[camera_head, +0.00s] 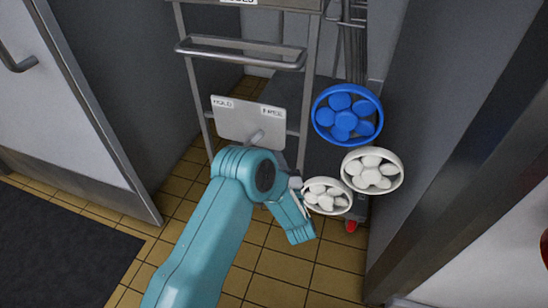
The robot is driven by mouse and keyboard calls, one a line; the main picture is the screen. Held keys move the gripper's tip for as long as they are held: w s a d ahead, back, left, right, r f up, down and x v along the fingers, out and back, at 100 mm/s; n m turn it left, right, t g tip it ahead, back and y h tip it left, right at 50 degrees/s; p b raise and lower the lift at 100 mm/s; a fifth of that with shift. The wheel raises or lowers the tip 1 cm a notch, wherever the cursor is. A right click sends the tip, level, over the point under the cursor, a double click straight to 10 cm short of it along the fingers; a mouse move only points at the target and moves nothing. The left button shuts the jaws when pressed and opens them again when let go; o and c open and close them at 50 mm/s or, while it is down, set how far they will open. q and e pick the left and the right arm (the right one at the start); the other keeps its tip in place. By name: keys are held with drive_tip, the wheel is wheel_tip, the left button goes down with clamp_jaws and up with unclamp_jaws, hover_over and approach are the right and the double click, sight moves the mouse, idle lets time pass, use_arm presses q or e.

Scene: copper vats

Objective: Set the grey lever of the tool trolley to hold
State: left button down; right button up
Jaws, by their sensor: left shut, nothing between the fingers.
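The tool trolley (188,50) stands ahead, a grey metal frame with a push bar. A light grey plate (232,120) on it carries a HOLD label (222,102) at left and a second label at right that seems to read FREE (272,112). The short grey lever (257,137) sits low on the plate and appears to lean up and to the right. My teal left arm is in front, below the plate. My left gripper (298,195) is shut and empty, below and right of the lever, partly hidden. My right gripper is not in view.
Grey panels flank both sides. A dark mat (60,250) lies on yellow floor tiles (285,275).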

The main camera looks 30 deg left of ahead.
sight(253, 141)
use_arm(q)
wheel_tip(253, 141, down, 8)
drive_tip(key=d+b, duration=0.2)
drive_tip(key=b, duration=0.3)
drive_tip(key=shift+w+r+t+b, duration=0.2)
drive_tip(key=shift+t+b, duration=0.1)
drive_tip(key=shift+b, duration=0.05)
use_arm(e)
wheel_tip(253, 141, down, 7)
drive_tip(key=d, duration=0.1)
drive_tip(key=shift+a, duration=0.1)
use_arm(q)
drive_tip(key=s+a+b+x, duration=0.1)
drive_tip(key=b+x, duration=0.3)
drive_tip(key=x, duration=0.9)
drive_tip(key=shift+s+a+r, duration=0.25)
drive_tip(key=shift+s+r, duration=0.05)
drive_tip(key=shift+s, duration=0.2)
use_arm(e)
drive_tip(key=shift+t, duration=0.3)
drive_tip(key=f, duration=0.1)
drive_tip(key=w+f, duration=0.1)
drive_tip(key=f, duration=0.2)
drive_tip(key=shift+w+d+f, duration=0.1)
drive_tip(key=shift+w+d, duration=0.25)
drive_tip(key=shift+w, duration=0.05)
